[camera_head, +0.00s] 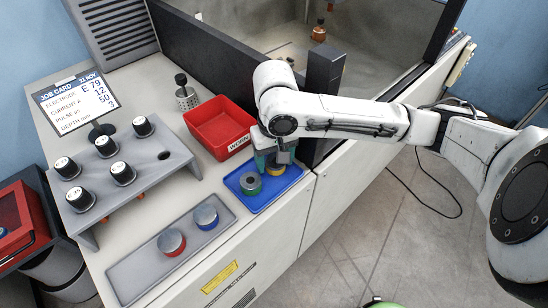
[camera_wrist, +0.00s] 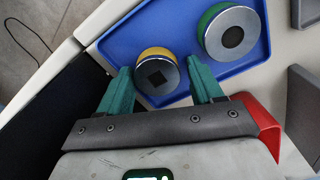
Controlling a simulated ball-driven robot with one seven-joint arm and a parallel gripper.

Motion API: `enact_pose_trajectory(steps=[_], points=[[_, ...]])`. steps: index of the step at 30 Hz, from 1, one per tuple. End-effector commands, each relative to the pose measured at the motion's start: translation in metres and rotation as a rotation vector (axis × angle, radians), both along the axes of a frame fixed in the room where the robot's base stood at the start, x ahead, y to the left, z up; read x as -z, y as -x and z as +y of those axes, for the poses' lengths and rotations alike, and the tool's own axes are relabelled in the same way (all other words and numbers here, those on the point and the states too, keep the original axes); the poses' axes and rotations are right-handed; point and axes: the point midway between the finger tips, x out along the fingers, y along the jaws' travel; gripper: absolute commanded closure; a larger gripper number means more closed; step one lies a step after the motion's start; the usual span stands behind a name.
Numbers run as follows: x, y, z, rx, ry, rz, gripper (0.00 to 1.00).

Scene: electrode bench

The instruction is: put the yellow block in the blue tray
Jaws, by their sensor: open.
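The yellow block (camera_wrist: 157,52) is a short round piece with a yellow side and a grey metal top with a dark square mark. It sits in the blue tray (camera_wrist: 120,38), beside a green-sided round block (camera_wrist: 231,32). In the head view the yellow block (camera_head: 277,170) shows partly below my gripper (camera_head: 274,160), in the right part of the blue tray (camera_head: 259,203). In the wrist view my gripper (camera_wrist: 160,64) is open, its two green fingers on either side of the yellow block. Small gaps show between fingers and block.
A red bin (camera_head: 220,128) stands just behind the blue tray. A grey tray (camera_head: 140,268) at the front holds a red and a blue round block. A dark machine frame (camera_head: 325,75) rises close to my arm.

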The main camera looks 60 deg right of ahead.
Motion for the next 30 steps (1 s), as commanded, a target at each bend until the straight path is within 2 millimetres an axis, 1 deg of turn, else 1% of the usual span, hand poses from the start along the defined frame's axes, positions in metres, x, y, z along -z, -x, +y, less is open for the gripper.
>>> enact_pose_trajectory(steps=[1, 5, 8, 10, 14, 21, 24, 27, 30], points=[[0.000, 0.002, -0.004, 0.008, 0.008, 0.009, 0.22], [0.000, 0.002, -0.005, 0.009, 0.010, 0.009, 0.22], [-0.005, 0.002, -0.005, 0.009, 0.011, 0.009, 0.22], [-0.013, 0.002, -0.004, 0.008, 0.009, 0.006, 0.22], [-0.036, 0.001, -0.003, 0.005, 0.008, 0.004, 0.22], [-0.086, 0.000, -0.002, 0.004, 0.007, 0.003, 0.22], [-0.102, 0.001, -0.002, 0.002, 0.006, 0.004, 0.22], [-0.113, 0.001, -0.002, 0.003, 0.005, 0.004, 0.22], [-0.120, 0.001, -0.002, 0.002, 0.005, 0.004, 0.22]])
